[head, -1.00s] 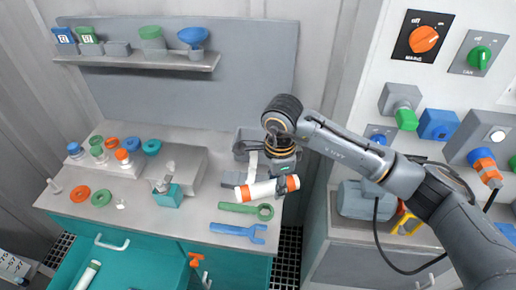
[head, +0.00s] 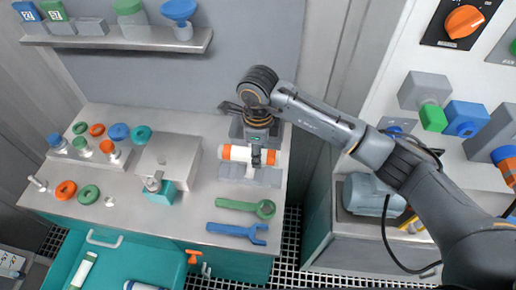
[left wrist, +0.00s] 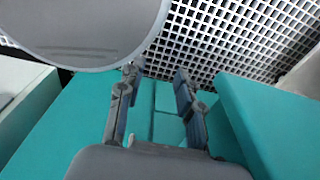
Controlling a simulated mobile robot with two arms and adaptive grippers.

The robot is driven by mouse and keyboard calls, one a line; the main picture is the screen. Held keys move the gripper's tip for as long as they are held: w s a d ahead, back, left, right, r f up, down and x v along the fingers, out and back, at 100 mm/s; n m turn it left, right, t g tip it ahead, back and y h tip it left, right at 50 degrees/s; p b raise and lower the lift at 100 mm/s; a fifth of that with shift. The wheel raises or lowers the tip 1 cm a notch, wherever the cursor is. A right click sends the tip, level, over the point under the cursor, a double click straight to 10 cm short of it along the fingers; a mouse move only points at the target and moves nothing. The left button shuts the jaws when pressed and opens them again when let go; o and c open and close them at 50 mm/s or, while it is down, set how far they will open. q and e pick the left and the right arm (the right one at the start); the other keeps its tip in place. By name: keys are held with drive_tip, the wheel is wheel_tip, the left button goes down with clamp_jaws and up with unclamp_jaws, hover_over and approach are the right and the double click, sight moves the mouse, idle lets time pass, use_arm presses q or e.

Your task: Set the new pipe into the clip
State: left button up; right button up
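The pipe (head: 241,153) is white with orange bands and lies nearly level across the back right of the workbench. My right gripper (head: 257,160) comes down from above and is shut on it near its middle. The grey clip block (head: 264,177) is directly below and in front of the pipe; I cannot tell whether the pipe touches it or sits in it. My left gripper (left wrist: 157,78) shows only in the left wrist view, open and empty, with teal cabinet surfaces and floor grating beyond its fingers.
A green wrench (head: 238,205) and a blue wrench (head: 232,232) lie in front of the clip. A grey raised block (head: 180,150) stands to its left. An open teal drawer (head: 62,262) at the front left holds a green-banded pipe (head: 84,270). Coloured rings lie at the left.

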drive_tip(key=shift+f+b, duration=1.65)
drive_tip(key=shift+f, duration=1.7)
drive_tip(key=shift+f+b, duration=0.2)
drive_tip(key=shift+b, duration=0.15)
drive_tip(key=shift+f+b, duration=0.15)
drive_tip(key=shift+b, duration=0.25)
drive_tip(key=o, duration=1.3)
